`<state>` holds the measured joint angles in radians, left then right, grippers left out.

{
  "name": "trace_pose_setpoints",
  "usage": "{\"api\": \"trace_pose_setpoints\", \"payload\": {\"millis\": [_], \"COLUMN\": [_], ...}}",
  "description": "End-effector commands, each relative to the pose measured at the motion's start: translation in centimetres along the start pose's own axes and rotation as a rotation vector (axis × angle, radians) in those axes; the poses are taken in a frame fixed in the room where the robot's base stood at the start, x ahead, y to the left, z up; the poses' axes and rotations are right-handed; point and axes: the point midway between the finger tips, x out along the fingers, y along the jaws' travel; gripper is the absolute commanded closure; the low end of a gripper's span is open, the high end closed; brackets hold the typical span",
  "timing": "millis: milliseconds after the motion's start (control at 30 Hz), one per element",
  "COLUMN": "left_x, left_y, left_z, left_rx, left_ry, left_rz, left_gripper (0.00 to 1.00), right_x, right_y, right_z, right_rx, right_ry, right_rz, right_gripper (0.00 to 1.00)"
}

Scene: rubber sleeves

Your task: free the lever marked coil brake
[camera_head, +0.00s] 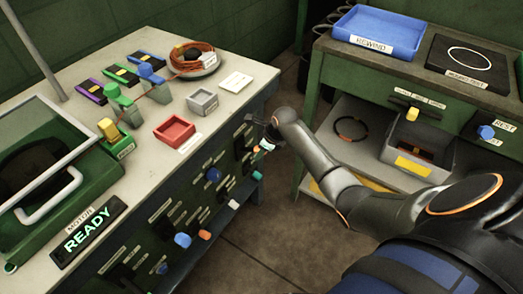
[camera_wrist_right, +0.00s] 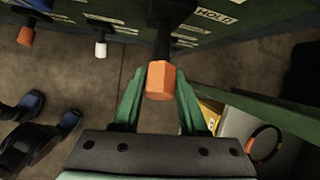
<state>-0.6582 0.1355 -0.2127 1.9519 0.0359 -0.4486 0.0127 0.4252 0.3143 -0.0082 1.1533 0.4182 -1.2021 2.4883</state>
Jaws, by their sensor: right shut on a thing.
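My right gripper (camera_head: 263,147) is at the dark front panel of the left bench. In the right wrist view its green fingers (camera_wrist_right: 160,92) are shut on an orange knob (camera_wrist_right: 160,80) at the end of a dark lever. A plate reading HOLD (camera_wrist_right: 216,17) is on the panel beside that lever. Other levers on the panel have a blue knob (camera_head: 213,174), a white knob (camera_head: 233,204) and an orange knob (camera_head: 204,234). I cannot read a coil brake label on any plate. My left gripper is not in view.
The bench top carries a red tray (camera_head: 175,131), a grey box (camera_head: 202,101) and a coil of orange cable (camera_head: 191,57). A READY sign (camera_head: 88,232) is lit. A second bench with a blue REWIND tray (camera_head: 377,30) stands right, across open floor (camera_head: 255,232).

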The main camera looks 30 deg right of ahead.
Motion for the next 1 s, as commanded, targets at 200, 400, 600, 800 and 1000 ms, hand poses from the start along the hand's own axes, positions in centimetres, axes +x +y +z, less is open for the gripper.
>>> {"api": "trace_pose_setpoints", "payload": {"millis": [200, 400, 600, 800, 1000], "left_x": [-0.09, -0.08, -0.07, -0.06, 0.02], "left_y": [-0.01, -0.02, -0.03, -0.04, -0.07], "left_z": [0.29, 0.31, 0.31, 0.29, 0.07], "left_rx": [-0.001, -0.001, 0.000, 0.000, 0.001], "left_ry": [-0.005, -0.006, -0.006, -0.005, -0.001], "left_rz": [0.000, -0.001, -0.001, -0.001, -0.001], "left_gripper": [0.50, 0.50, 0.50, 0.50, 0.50], "right_x": [0.01, 0.02, 0.02, 0.02, 0.02], "right_y": [0.04, 0.05, 0.06, 0.06, 0.07], "right_z": [-0.01, -0.02, -0.02, -0.03, -0.03], "right_rx": [0.000, 0.000, 0.000, 0.000, -0.001], "right_ry": [0.000, 0.001, 0.001, 0.001, 0.001], "right_rz": [0.001, 0.002, 0.002, 0.002, 0.002], "right_gripper": [1.00, 1.00, 1.00, 1.00, 1.00]}}
